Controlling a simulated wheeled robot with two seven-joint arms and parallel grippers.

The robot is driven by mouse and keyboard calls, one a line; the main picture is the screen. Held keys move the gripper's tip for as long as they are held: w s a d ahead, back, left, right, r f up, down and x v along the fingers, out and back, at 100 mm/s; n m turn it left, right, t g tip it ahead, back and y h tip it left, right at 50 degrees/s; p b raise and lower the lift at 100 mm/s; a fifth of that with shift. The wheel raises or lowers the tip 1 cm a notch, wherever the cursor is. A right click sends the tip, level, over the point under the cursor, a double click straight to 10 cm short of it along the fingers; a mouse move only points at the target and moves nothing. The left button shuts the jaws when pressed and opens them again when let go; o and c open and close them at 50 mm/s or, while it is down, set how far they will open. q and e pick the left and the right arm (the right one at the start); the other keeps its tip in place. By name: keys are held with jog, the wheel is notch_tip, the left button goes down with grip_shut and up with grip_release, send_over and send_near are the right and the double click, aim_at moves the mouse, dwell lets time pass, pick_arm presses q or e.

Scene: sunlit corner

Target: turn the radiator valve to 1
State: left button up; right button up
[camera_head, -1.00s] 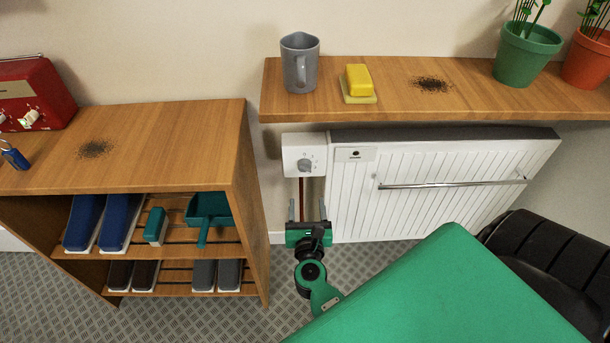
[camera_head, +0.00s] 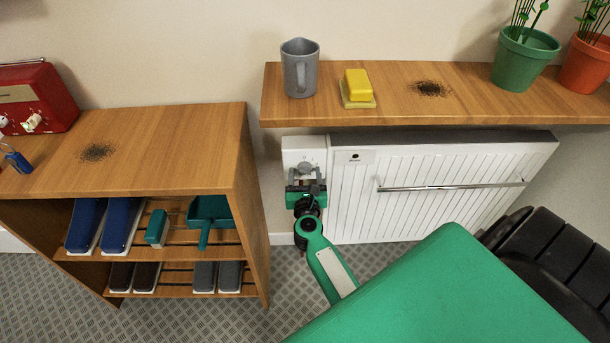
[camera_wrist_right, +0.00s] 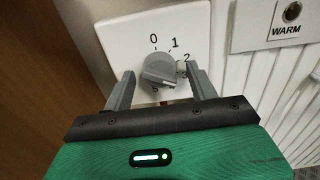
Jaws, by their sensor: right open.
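The radiator valve is a grey knob (camera_wrist_right: 160,70) on a white plate (camera_wrist_right: 189,28) marked 0, 1, 2 and further numbers partly hidden. A pale mark on the knob's right side seems to point near 2, though its exact setting is hard to tell. In the head view the knob (camera_head: 305,167) sits left of the white radiator, below the shelf. My right gripper (camera_head: 305,181) is right at the knob. In the right wrist view its open fingers (camera_wrist_right: 160,74) stand on either side of the knob, with gaps visible. My left gripper is not in view.
A wooden shelf (camera_head: 400,108) overhangs the valve, bearing a grey mug (camera_head: 299,70), yellow sponge-like block (camera_head: 358,85) and plant pots. A wooden shoe rack (camera_head: 243,150) stands close on the left. The radiator (camera_head: 350,215) with its towel bar is on the right.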

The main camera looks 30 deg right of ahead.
jog(key=c, duration=1)
jog(key=n+p, duration=0.3)
jog(key=n, duration=0.1)
jog(key=n+p, duration=0.2)
jog(key=n, duration=0.3)
jog(key=shift+d+r+p, duration=0.1)
jog(key=shift+r+p, duration=0.1)
jog(key=shift+p, duration=0.2)
jog(key=n+p, duration=0.3)
jog(key=n, duration=0.3)
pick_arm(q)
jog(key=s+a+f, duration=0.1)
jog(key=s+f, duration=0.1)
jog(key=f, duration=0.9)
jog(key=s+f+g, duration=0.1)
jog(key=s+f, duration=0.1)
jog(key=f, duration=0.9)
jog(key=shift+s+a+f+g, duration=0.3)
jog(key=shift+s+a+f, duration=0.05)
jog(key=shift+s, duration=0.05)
pick_arm(e)
jog(key=shift+f+n, duration=0.1)
jog(key=shift+n, duration=0.4)
